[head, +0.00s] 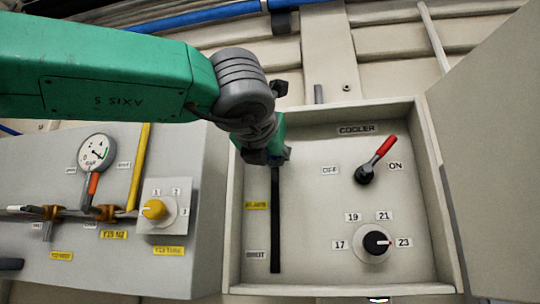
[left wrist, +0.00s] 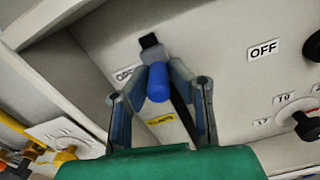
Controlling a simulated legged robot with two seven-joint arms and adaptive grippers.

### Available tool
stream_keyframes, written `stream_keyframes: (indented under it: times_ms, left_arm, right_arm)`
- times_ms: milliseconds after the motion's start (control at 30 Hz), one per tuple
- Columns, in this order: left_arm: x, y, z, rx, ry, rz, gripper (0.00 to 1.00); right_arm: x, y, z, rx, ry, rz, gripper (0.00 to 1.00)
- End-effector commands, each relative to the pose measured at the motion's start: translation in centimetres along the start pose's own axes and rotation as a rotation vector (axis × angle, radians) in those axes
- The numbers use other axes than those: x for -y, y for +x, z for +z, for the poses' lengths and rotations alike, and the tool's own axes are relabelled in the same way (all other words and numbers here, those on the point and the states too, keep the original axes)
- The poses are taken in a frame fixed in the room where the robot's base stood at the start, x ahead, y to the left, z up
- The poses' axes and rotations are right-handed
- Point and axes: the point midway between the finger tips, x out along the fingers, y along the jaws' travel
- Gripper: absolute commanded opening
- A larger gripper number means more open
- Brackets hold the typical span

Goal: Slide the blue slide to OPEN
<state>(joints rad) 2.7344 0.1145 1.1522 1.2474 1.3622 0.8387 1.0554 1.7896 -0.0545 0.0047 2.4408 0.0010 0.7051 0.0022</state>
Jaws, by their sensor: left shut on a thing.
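The blue slide (left wrist: 158,82) is a blue knob on a black vertical slot in the cooler panel. It shows between my left gripper's fingertips (left wrist: 160,78) in the left wrist view, near the slot's upper end and beside a partly hidden label starting "OP" (left wrist: 124,74). In the head view my left gripper (head: 266,156) covers the slide and the top of the slot (head: 275,225). The gripper is shut on the slide. A SHUT label (head: 255,254) sits beside the slot's lower end. My right gripper is not in view.
The panel is recessed in a frame with raised walls (head: 437,200). To the right are a red-handled COOLER switch (head: 382,150) and a black dial (head: 376,243). To the left are a gauge (head: 97,152), a yellow pipe (head: 140,165) and a yellow knob (head: 154,209).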

Motion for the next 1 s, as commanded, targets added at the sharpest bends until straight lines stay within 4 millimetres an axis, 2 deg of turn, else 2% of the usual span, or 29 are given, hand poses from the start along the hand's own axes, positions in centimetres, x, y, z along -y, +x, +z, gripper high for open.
stream_keyframes:
  times_ms: [300, 333, 367, 400, 867, 1000]
  left_arm:
    - [-0.5, 0.0, 0.5, 0.009, -0.004, 0.006, 0.00]
    - [-0.5, 0.0, 0.5, 0.009, -0.004, 0.006, 0.19]
    - [-0.5, 0.0, 0.5, 0.010, -0.004, 0.007, 0.30]
    - [-0.5, 0.0, 0.6, 0.010, -0.004, 0.007, 0.36]
    - [-0.2, -0.6, 0.6, 0.009, -0.002, 0.003, 0.36]
    - [-0.2, -1.8, 0.6, 0.009, -0.002, 0.002, 0.36]
  right_arm:
    - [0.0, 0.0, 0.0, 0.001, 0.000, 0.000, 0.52]
    - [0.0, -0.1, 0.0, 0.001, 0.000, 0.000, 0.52]
    - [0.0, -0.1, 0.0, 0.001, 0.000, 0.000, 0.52]
    - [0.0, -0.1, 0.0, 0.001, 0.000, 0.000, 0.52]
    - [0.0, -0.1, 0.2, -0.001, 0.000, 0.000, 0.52]
    - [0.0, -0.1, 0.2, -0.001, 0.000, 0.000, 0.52]
